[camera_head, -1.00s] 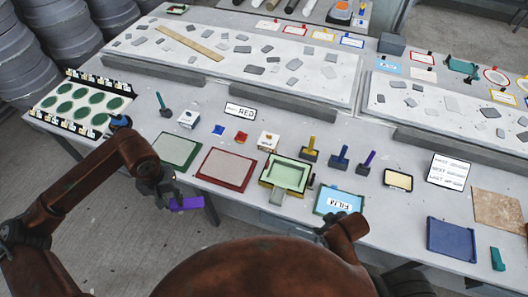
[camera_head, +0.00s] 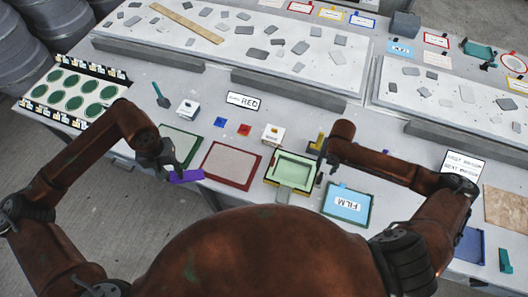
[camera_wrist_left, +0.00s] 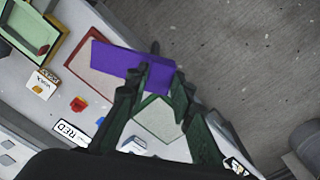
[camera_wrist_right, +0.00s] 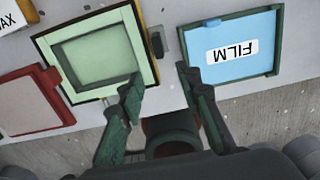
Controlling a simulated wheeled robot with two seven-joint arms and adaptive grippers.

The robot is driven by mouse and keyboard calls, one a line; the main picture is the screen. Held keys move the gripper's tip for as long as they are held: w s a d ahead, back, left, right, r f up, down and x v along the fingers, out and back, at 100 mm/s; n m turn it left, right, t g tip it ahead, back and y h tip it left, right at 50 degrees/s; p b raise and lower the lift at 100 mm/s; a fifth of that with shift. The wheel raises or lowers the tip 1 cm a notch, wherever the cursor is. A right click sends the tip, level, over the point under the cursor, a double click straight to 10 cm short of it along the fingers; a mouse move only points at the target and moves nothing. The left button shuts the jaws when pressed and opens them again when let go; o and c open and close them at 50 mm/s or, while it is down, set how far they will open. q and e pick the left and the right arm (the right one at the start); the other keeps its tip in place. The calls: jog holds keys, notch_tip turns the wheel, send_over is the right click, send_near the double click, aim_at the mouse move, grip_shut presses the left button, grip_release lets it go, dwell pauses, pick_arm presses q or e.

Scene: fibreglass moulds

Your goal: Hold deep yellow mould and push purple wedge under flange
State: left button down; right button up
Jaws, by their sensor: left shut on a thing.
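The purple wedge (camera_head: 186,176) is held by my left gripper (camera_head: 174,168) near the table's front edge, by the red-edged tray. In the left wrist view the wedge (camera_wrist_left: 112,58) sticks out sideways from the shut fingertips (camera_wrist_left: 158,72). The mould (camera_head: 292,168), a pale green basin with a yellowish rim, sits on the table to the right of the wedge. It also shows in the right wrist view (camera_wrist_right: 98,55). My right gripper (camera_wrist_right: 158,78) is open and empty, at the mould's right side. In the head view my right arm partly hides its fingers.
A red-edged tray (camera_head: 231,166) lies between the wedge and the mould. A green-edged tray (camera_head: 180,143) is behind my left gripper. A blue FILM tray (camera_head: 347,204) is right of the mould. A white box (camera_head: 272,135) stands behind the mould.

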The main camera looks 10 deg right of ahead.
aim_at(321, 178)
notch_tip(321, 178, down, 11)
jog(key=shift+f+p, duration=0.15)
jog(key=shift+p, duration=0.35)
grip_shut()
dwell(1.7)
